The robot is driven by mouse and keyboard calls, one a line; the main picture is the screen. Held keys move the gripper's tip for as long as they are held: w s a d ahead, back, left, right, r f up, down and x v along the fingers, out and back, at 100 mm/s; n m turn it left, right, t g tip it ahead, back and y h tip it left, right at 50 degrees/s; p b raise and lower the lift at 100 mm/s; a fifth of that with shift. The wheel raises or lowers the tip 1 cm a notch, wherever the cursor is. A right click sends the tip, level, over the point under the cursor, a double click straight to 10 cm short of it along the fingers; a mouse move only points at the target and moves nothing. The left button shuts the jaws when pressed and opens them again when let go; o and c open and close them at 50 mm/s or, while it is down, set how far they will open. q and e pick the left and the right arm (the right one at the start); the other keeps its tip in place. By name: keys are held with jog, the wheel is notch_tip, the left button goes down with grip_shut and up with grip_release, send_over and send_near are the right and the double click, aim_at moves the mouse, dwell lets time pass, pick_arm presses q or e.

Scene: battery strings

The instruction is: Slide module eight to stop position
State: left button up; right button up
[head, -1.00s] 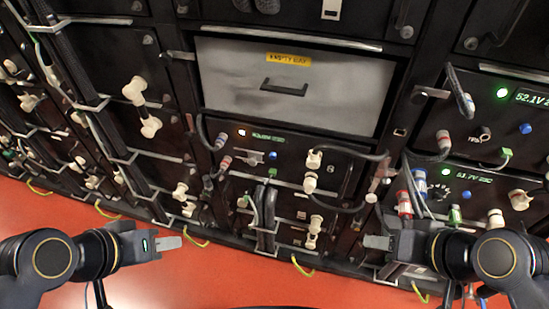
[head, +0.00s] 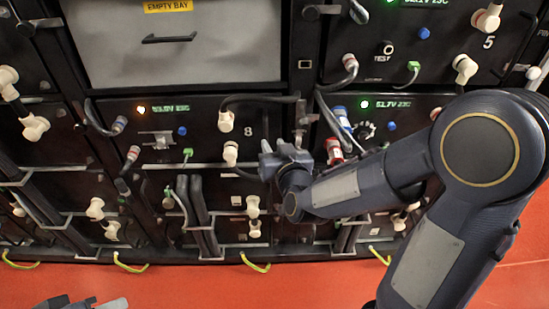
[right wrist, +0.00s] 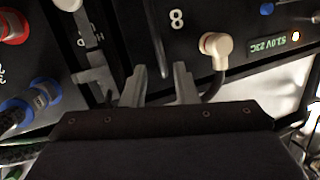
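Module eight (head: 205,135) is the black panel marked 8 in the rack, under the empty bay; its orange light and green readout are lit. In the right wrist view its 8 and a cream elbow connector (right wrist: 216,46) show close up. My right gripper (right wrist: 159,88) has two grey fingers spread apart, pointing at the module's edge beside the 8. A dark upright bar or cable (right wrist: 156,40) shows beyond the gap; I cannot tell whether the fingers touch it. My left gripper (head: 98,304) shows only partly at the bottom left, away from the rack.
The grey empty bay (head: 185,55) is above module eight. A neighbouring module (head: 385,115) with a green light is to the right. Cables and cream connectors (head: 36,127) stand out around the panels. The red floor (head: 200,285) in front is clear.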

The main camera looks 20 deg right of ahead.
aim_at(267, 134)
jog(key=w, duration=0.2)
jog(key=w+f+t+h+b, duration=0.1)
jog(key=w, duration=0.2)
jog(key=w+t, duration=0.1)
jog(key=w, duration=0.2)
jog(key=shift+d+f+n, duration=0.1)
jog(key=shift+f+n, duration=0.25)
jog(key=shift+n, duration=0.05)
jog(key=shift+s, duration=0.1)
jog(key=shift+c, duration=0.2)
grip_shut()
dwell(0.9)
